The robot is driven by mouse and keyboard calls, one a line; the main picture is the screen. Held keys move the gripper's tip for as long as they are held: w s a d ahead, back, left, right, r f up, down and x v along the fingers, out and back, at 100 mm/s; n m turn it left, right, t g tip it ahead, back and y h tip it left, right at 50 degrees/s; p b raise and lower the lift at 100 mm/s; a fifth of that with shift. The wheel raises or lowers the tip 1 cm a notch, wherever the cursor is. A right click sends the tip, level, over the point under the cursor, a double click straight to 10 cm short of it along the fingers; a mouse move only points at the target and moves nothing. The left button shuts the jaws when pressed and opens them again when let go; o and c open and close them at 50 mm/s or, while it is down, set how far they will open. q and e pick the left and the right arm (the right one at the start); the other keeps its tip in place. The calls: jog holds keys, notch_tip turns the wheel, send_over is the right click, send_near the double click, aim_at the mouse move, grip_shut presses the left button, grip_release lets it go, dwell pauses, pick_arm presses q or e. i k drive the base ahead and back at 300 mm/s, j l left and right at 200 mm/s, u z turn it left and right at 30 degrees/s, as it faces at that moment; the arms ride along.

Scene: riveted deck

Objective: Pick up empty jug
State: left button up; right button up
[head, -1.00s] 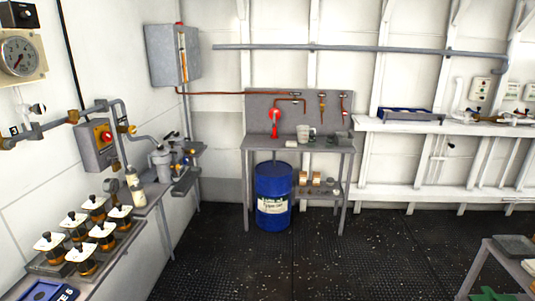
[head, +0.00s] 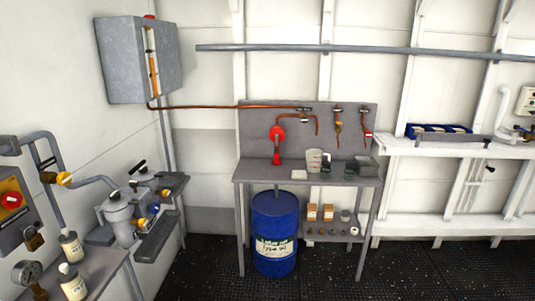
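A pale translucent jug (head: 314,161) stands upright on the grey workbench (head: 260,173) against the far wall. It is to the right of a red hand pump (head: 277,146). I cannot tell from here whether the jug holds anything. Neither of my grippers is in the head view.
A blue drum (head: 275,226) with a label stands under the workbench. The bench's lower shelf (head: 318,231) holds small boxes and jars. A side bench (head: 92,275) with bottles and a filter housing (head: 120,217) lines the left wall. The dark deck (head: 215,275) before the workbench is clear.

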aim_at(313, 156)
jog(key=i, duration=1.7)
jog(key=i+j+z, duration=0.1)
jog(key=i+z, duration=0.2)
jog(key=i, duration=0.25)
jog(key=i+j+z, duration=0.3)
jog(key=i, duration=0.2)
jog(key=i+j+z, duration=0.3)
jog(key=i, duration=0.2)
jog(key=l, duration=0.1)
